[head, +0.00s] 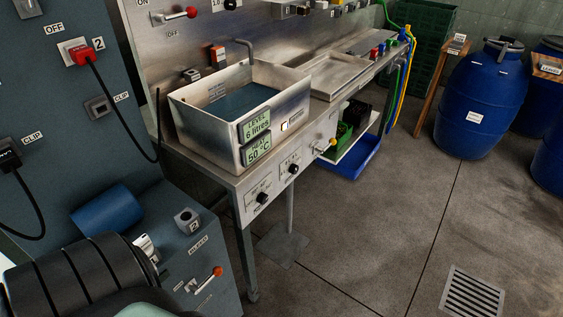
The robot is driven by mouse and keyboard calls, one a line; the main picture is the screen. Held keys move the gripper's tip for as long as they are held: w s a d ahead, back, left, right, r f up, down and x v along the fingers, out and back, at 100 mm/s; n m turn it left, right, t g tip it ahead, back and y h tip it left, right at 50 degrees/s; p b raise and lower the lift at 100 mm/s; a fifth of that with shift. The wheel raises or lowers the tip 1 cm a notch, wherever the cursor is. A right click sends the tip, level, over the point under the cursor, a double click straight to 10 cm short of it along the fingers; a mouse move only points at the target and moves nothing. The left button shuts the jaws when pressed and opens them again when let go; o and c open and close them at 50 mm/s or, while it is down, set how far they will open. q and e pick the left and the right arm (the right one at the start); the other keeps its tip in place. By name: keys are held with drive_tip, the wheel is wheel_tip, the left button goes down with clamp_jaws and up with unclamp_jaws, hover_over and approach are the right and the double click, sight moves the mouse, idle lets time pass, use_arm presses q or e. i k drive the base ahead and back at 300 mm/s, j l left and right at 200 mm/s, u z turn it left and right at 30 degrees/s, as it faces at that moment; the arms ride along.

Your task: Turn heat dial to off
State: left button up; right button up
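Two black dials sit on the front panel (277,180) of the metal bench, below a steel tank (205,125). The nearer dial (262,198) is at the left and the farther dial (293,168) is to its right. Their small labels are too blurred to read, so I cannot tell which is the heat dial or where either points. The tank holds dark liquid. Its upper display (256,124) reads level 6 litres, and its lower display (257,150) reads 50 °C. Neither of my grippers is in view.
A red-knobbed lever (191,12) is on the back panel. Another lever (215,272) is on the blue-grey cabinet at lower left. A blue tray (349,163) lies under the bench. Blue barrels (473,110) stand at right. Floor in front of the bench is clear, with a drain grate (471,294).

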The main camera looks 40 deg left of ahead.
sight(262, 198)
drive_tip(key=i+u, duration=0.4)
drive_tip(key=i+l+u, duration=0.15)
drive_tip(key=u, duration=0.25)
drive_tip(key=i+l+u, duration=0.25)
drive_tip(key=u, duration=0.2)
drive_tip(key=i+l+u, duration=0.2)
drive_tip(key=l+u, duration=0.2)
drive_tip(key=j, duration=0.1)
